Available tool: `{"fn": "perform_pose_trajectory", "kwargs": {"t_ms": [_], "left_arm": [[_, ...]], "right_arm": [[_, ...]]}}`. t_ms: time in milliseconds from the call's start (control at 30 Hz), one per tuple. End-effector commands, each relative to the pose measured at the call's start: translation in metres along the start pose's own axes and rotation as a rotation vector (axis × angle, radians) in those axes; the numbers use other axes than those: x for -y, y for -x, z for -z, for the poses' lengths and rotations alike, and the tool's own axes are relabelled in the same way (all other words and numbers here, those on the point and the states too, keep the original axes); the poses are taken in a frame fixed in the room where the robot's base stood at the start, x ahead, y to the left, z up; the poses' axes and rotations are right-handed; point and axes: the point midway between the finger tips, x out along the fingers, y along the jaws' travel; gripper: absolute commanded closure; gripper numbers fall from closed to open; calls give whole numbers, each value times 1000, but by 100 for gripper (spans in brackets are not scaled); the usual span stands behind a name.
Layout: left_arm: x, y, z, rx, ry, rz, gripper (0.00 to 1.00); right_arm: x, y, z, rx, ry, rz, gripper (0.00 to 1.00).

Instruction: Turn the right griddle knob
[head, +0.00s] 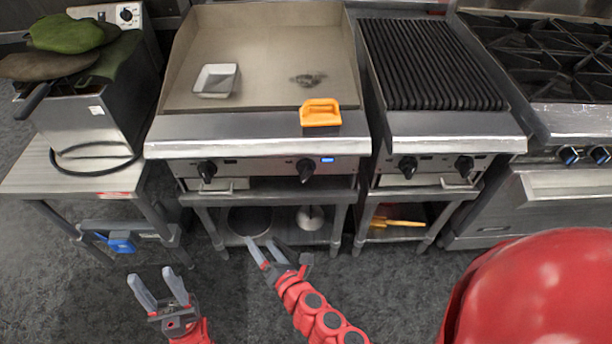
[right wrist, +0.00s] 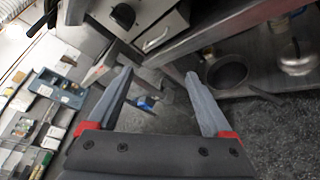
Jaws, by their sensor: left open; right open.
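The griddle (head: 280,60) stands at the back centre, with two black knobs on its front panel. The right griddle knob (head: 305,170) sits beside a small lit blue display. The left griddle knob (head: 207,170) is further left on the panel. My right gripper (head: 260,241) is open and empty, low in front of the griddle stand and below the knobs, apart from them. In the right wrist view, its spread fingers (right wrist: 158,74) have nothing between them. A dark knob (right wrist: 123,15) shows at the top there; I cannot tell which. My left gripper (head: 152,274) is open and empty at the lower left.
A white square dish (head: 215,80) and an orange tool (head: 320,113) are on the griddle. A ridged grill (head: 430,65) with its own knobs stands to the right, then a burner range (head: 545,55). A fryer (head: 85,120) is at left. Open floor lies in front.

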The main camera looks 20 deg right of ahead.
Motion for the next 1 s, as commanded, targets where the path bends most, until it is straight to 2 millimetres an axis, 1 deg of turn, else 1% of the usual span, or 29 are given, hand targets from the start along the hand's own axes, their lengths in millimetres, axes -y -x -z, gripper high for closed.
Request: {"fn": "perform_pose_trajectory", "kwargs": {"t_ms": [33,67,100,200,300,400,467,567,667,1000], "left_arm": [[0,8,-1,0,0,0,50],[-1,10,-2,0,0,0,50],[-1,13,-2,1,0,0,50],[-1,17,-3,0,0,0,50],[-1,20,-3,0,0,0,50],[-1,20,-3,0,0,0,50],[-1,20,-3,0,0,0,50],[-1,18,-3,0,0,0,50],[-1,15,-2,0,0,0,50],[0,9,-2,0,0,0,50]], "right_arm": [[15,3,-10,60,145,65,16],[22,6,-22,104,231,109,16],[28,10,-38,161,337,164,16],[37,26,-76,288,536,286,16],[37,41,-104,381,652,369,16],[36,50,-120,430,707,418,16],[36,51,-126,445,720,433,16],[39,45,-133,449,726,442,16],[43,32,-144,452,724,444,16],[61,-36,-185,449,722,441,16]]}}
